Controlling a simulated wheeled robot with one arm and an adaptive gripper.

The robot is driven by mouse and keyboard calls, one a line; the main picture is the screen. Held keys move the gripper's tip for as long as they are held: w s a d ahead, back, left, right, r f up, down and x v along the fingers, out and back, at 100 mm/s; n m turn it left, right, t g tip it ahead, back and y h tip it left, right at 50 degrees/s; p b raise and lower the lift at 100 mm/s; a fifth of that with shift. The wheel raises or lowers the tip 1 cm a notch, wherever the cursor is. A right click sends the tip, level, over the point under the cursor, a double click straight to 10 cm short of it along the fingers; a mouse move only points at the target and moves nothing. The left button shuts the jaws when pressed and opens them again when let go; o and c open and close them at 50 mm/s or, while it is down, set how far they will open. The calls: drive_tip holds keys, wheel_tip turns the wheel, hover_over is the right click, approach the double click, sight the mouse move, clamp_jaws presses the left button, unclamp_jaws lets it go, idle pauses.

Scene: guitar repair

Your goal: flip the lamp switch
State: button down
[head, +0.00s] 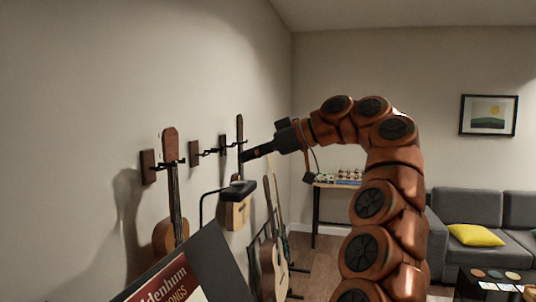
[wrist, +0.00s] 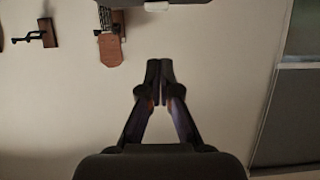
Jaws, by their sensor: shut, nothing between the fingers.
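The lamp (head: 238,189) has a dark flat head on a thin bent neck, at the top of the music stand in the head view. I cannot make out its switch. My gripper (head: 248,155) points left, above and slightly right of the lamp head, apart from it. In the wrist view my gripper (wrist: 160,72) has its two fingertips together with nothing between them. A dark shape with a pale strip (wrist: 158,5) is cut off by the top edge there; it may be the lamp head, but I cannot tell.
A music stand (head: 212,262) holds a red songbook (head: 172,284). Guitars hang on the left wall, one with its headstock (head: 170,145) left of my gripper. A wall hanger (wrist: 40,34) shows in the wrist view. More guitars (head: 270,268) stand below. A sofa (head: 465,212) is at right.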

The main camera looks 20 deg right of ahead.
sight(239, 183)
drive_tip(key=shift+f+b, duration=0.95)
drive_tip(key=shift+f, duration=1.05)
drive_tip(key=shift+f, duration=0.1)
